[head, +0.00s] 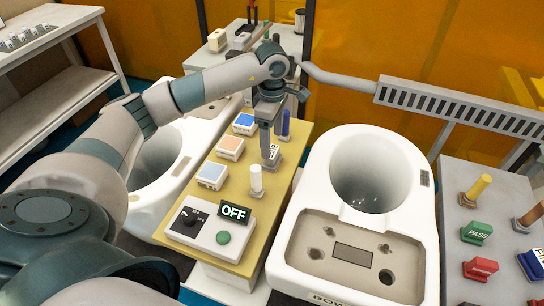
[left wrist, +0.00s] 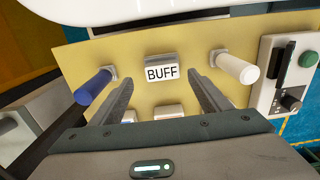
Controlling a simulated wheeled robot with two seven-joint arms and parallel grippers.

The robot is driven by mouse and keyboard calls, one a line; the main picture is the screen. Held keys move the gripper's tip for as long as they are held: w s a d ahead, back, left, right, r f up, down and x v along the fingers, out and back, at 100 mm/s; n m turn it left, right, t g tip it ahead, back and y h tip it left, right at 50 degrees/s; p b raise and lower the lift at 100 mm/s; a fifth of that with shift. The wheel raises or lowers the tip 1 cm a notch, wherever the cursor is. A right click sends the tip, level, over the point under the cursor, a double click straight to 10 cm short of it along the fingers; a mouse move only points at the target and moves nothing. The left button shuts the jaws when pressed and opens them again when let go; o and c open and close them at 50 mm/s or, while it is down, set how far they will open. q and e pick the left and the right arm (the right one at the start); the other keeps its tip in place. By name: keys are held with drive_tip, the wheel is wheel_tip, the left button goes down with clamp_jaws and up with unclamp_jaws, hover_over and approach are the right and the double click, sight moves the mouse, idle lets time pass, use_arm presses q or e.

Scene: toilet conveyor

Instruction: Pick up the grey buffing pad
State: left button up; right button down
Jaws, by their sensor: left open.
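The grey buffing pad (left wrist: 161,58) sits on a tan board (left wrist: 220,42) and carries a white label reading BUFF. In the head view the same pad (head: 274,156) is partly hidden behind my left gripper (head: 267,145), which points down at it. In the left wrist view the left gripper (left wrist: 160,84) is open. Its two fingers are on either side of the labelled pad with nothing between them that I can see held. I cannot tell whether the fingertips touch the pad. My right gripper is not in view.
A blue peg (left wrist: 93,86) and a white peg (left wrist: 236,67) stand close on either side of the pad. A control box with an OFF display (head: 234,212) is at the board's near end. A white toilet bowl (head: 310,215) stands to the right.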

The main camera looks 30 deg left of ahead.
sight(272, 151)
use_arm(q)
drive_tip(key=shift+s+d+f+p, duration=0.1)
drive_tip(key=shift+f+p, duration=0.35)
drive_tip(key=shift+p, duration=0.05)
wheel_tip(272, 151, down, 4)
drive_tip(key=shift+s+r+p, duration=0.15)
drive_tip(key=shift+p, duration=0.85)
drive_tip(key=shift+f, duration=0.3)
drive_tip(key=shift+c, duration=0.6)
drive_tip(key=c, duration=1.1)
drive_tip(key=shift+r, duration=0.2)
